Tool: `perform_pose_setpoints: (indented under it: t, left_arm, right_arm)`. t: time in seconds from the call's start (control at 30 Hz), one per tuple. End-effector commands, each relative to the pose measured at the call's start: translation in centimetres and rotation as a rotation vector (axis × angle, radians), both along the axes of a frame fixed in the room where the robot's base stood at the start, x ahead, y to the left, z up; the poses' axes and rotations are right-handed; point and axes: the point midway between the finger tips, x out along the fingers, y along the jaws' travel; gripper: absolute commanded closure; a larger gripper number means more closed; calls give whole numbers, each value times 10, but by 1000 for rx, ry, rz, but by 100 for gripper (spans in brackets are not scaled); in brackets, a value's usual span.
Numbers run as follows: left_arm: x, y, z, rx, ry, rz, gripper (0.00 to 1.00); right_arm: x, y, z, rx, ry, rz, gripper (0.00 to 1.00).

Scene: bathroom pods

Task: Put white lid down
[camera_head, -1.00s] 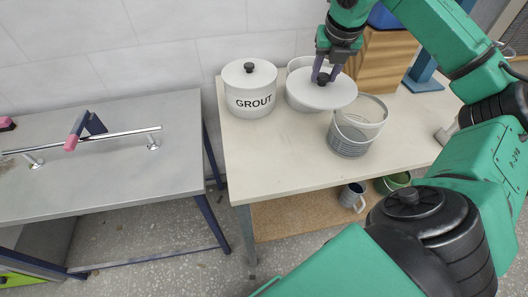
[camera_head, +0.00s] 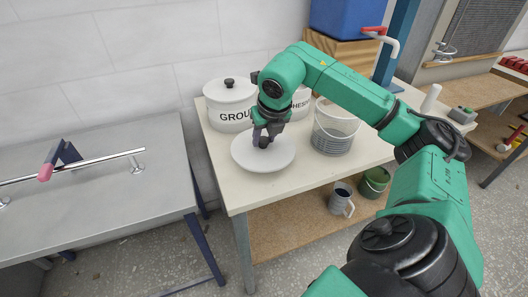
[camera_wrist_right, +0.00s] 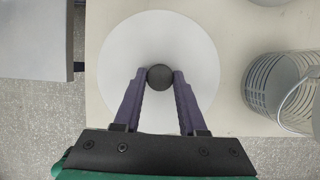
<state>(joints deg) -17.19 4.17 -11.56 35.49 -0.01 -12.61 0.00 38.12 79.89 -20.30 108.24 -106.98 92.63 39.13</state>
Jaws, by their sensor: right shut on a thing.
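The white lid (camera_head: 250,158) is a round disc with a black knob (camera_wrist_right: 160,77) at its centre. It is level at the front left of the cream table, on or just above the top; I cannot tell if it touches. My right gripper (camera_head: 265,137) is above the lid, its two fingers shut on the knob, as the right wrist view also shows. The white pot marked GROUT (camera_head: 229,108) stands behind with its own lid on. A second white pot (camera_head: 301,103), its label partly readable, is partly hidden behind my right arm. My left gripper is out of view.
A clear bucket (camera_head: 333,128) with a wire handle stands right of the lid. A grey table (camera_head: 95,215) with a metal rail (camera_head: 75,168) is at left, across a gap. A mug (camera_head: 341,198) and green bucket (camera_head: 374,183) are on the lower shelf.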

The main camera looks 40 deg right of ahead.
Motion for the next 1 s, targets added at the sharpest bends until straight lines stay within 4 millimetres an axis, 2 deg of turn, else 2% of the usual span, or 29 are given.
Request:
perform_pose_setpoints:
  t: [0.23,0.6,0.63,0.67,0.7,1.0]
  left_arm:
    - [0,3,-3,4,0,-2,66]
    - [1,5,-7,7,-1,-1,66]
    - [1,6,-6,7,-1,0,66]
    - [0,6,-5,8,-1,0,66]
    - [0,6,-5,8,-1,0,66]
    - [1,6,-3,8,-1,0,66]
  right_arm:
    - [-1,0,-42,-1,2,-1,100]
    - [0,0,-50,0,-1,-1,100]
    - [0,0,-48,0,-1,-1,48]
    - [0,0,-47,0,-1,-1,36]
    - [0,0,-47,0,-1,-1,29]
    - [0,0,-45,0,-1,-1,29]
